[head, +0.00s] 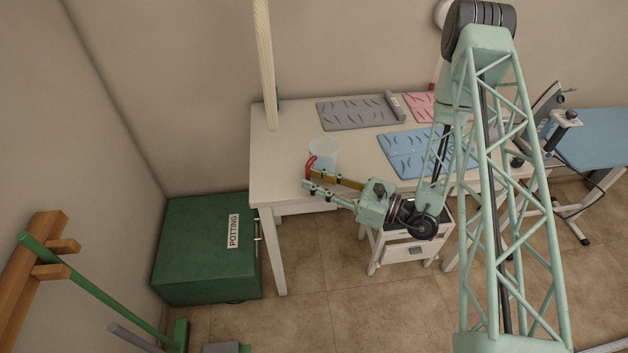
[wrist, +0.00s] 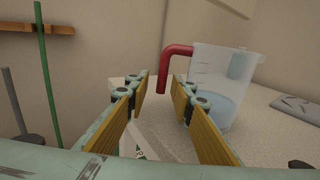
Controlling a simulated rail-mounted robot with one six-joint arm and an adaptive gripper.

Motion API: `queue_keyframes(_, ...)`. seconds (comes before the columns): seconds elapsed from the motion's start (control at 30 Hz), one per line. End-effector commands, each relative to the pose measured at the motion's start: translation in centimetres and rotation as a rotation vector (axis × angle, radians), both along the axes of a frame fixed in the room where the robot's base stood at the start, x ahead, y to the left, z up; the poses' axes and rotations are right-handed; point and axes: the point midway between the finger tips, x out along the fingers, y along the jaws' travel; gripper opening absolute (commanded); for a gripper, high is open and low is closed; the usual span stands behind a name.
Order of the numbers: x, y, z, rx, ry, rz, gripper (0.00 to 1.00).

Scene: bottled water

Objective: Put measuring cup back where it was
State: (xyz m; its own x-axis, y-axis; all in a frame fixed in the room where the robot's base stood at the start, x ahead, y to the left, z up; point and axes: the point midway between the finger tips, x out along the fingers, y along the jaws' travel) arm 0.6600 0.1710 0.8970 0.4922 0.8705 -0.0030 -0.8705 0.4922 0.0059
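The measuring cup (head: 325,155) is clear with a red handle (head: 310,165) and stands upright at the front left of the white table. In the wrist view the cup (wrist: 225,75) holds some bluish liquid low down, and its handle (wrist: 175,50) points left. My gripper (head: 313,179) is at the table's front edge beside the handle. In the wrist view my gripper (wrist: 161,88) is open, its two fingers apart. The lower end of the handle appears in line with the gap between the fingertips; I cannot tell whether it is inside it.
The white table (head: 285,165) also bears a grey mat (head: 350,113), a blue mat (head: 405,155) and a pink mat (head: 420,105). A green box marked POTTING (head: 195,245) stands on the floor at left. A white drawer stool (head: 400,255) stands at the table's front.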

Motion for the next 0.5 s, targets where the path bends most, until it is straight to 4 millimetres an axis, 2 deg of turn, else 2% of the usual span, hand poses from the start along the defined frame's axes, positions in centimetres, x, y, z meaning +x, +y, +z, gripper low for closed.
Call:
queue_keyframes(0.23,0.0,-0.1,0.3,0.0,0.0,-0.001,0.22)
queue_keyframes(0.5,-0.8,-1.5,0.2,0.0,0.001,-0.001,0.22)
